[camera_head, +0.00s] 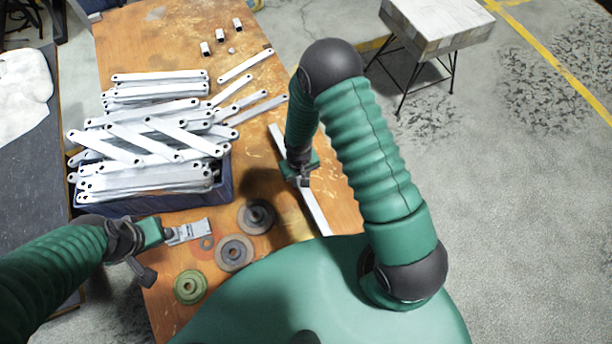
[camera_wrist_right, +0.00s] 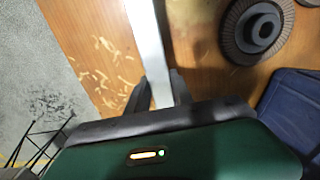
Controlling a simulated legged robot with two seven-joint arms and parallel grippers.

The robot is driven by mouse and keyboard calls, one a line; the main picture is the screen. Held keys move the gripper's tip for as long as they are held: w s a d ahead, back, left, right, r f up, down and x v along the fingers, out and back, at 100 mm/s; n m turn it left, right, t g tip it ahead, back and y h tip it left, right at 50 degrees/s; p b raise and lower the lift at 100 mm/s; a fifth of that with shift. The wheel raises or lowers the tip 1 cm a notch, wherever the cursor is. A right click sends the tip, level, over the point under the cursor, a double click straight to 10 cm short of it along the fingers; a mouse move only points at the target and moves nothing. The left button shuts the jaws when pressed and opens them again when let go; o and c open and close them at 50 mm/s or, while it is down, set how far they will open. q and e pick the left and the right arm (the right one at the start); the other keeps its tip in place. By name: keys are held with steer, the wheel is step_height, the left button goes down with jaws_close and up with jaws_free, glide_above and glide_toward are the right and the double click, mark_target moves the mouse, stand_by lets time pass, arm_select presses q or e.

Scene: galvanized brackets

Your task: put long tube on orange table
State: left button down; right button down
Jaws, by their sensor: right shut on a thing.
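The long tube is a pale, straight metal bar (camera_head: 313,212), running past my right gripper over the right part of the orange table (camera_head: 150,50). My right gripper (camera_head: 303,180) is shut on it near its middle. In the right wrist view, the tube (camera_wrist_right: 148,40) passes between the two dark fingers (camera_wrist_right: 161,92). I cannot tell whether the tube touches the tabletop. My left gripper (camera_head: 188,232) is over the table in front of the blue crate, clear of the tube; its finger gap is not clear.
A blue crate (camera_head: 225,185) heaped with white flat brackets stands at the table's left. Loose brackets (camera_head: 245,65) and small blocks lie farther back. Grinding discs (camera_head: 234,253) and a green disc (camera_head: 190,287) lie near my body. A small stool (camera_head: 435,25) stands apart.

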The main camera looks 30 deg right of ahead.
steer(key=d, duration=0.3)
steer(key=shift+w+f, duration=0.15)
steer(key=shift+w, duration=0.15)
steer(key=f, duration=0.1)
steer(key=f+b, duration=0.1)
steer(key=f, duration=0.1)
steer(key=shift+d+f+b, duration=0.25)
steer(key=shift+f+b, duration=0.05)
steer(key=shift+a, duration=0.1)
steer(key=c, duration=1.6)
jaws_free()
steer(key=shift+f, duration=0.1)
steer(key=o, duration=0.5)
